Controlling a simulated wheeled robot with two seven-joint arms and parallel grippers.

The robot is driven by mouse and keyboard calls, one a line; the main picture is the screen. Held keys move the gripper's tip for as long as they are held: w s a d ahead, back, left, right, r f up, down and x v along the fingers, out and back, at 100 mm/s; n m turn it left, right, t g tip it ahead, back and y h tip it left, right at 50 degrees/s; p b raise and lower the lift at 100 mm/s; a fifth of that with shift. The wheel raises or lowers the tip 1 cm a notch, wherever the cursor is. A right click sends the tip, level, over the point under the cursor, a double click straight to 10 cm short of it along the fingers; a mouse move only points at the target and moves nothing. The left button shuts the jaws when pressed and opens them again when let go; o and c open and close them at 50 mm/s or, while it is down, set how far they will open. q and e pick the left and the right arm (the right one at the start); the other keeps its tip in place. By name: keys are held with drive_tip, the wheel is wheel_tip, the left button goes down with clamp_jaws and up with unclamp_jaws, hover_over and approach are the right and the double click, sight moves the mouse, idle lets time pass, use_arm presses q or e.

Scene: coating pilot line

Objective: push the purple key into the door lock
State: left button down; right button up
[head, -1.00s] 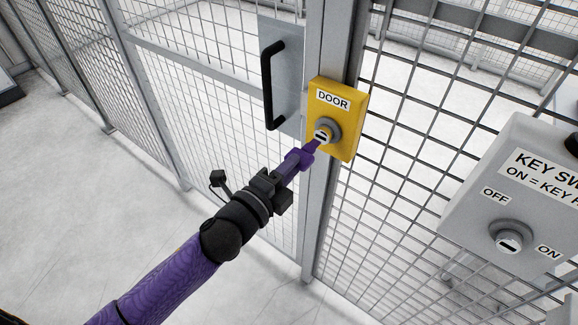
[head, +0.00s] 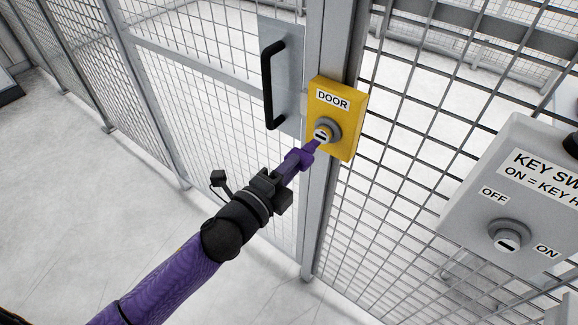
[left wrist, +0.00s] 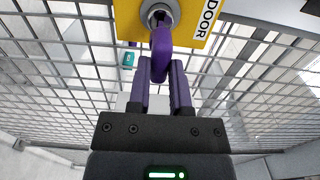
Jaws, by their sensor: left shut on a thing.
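The yellow door lock box (head: 345,135), labelled DOOR, is fixed to the grey door post in the head view. Its round silver keyway (head: 322,134) faces me, and its slot still shows. My left gripper (head: 295,164) is shut on the purple key (head: 308,149), just below and left of the keyway. The key tip overlaps the keyway's lower edge in the picture; I cannot tell if it touches. In the left wrist view, the key (left wrist: 161,45) stands between the fingers (left wrist: 160,75) and points up at the lock's keyway (left wrist: 158,14). My right gripper is not in view.
A black door handle (head: 269,85) is on a grey plate left of the lock. A grey key switch box (head: 520,190) marked OFF and ON stands at right. Wire mesh fence surrounds the lock. A small teal item (left wrist: 128,59) shows in the left wrist view.

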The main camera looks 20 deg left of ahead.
use_arm(q)
drive_tip(key=shift+x, duration=1.65)
drive_tip(key=shift+c, duration=2.3)
unclamp_jaws()
drive_tip(key=v, duration=1)
